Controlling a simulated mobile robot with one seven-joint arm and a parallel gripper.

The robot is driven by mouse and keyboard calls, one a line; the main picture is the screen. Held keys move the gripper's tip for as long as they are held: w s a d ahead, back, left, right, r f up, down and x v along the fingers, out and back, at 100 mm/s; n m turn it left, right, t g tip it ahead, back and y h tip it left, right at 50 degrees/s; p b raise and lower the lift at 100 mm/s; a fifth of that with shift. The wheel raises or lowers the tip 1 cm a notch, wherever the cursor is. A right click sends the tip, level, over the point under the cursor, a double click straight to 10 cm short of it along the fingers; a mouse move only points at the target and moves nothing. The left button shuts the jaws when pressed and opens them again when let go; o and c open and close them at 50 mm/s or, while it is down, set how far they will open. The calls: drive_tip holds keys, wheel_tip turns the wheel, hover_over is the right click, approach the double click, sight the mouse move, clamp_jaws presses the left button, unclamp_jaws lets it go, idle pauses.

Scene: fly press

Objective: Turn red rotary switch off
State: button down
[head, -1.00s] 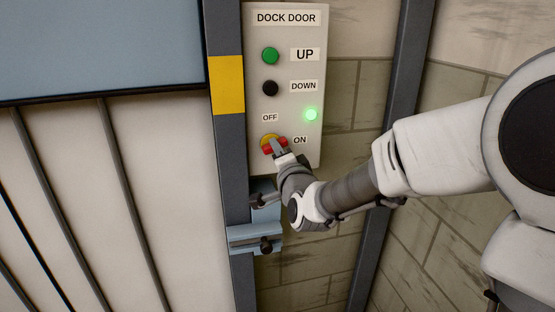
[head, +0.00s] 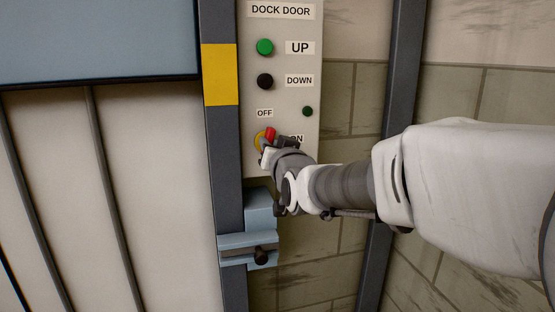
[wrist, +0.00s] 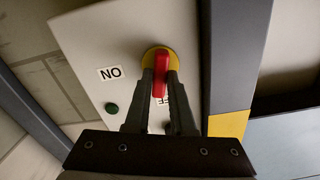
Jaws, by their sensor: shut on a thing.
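The red rotary switch (head: 270,134) sits on a yellow round base low on the dock door control panel (head: 288,101). Its red handle now stands near upright, toward the OFF label (head: 265,113). The ON label (head: 297,139) is partly covered by my gripper. My gripper (head: 268,146) is at the switch. In the wrist view, the fingers of my gripper (wrist: 160,88) are closed on both sides of the red handle (wrist: 161,74). The indicator light (head: 308,111) on the panel is dark green and unlit.
The green UP button (head: 265,47) and black DOWN button (head: 265,81) are above the switch. A dark metal post (head: 227,150) with a yellow band stands left of the panel, and a blue-grey bracket (head: 259,240) sits below it. Brick wall is behind on the right.

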drive_tip(key=shift+r+n+b, duration=0.1)
drive_tip(key=shift+n+b, duration=1.1)
drive_tip(key=shift+n, duration=0.3)
drive_tip(key=c, duration=0.8)
unclamp_jaws()
drive_tip(key=shift+o, duration=0.2)
drive_tip(key=p+v, duration=0.3)
drive_tip(key=v, duration=1.4)
drive_tip(key=shift+s, duration=0.2)
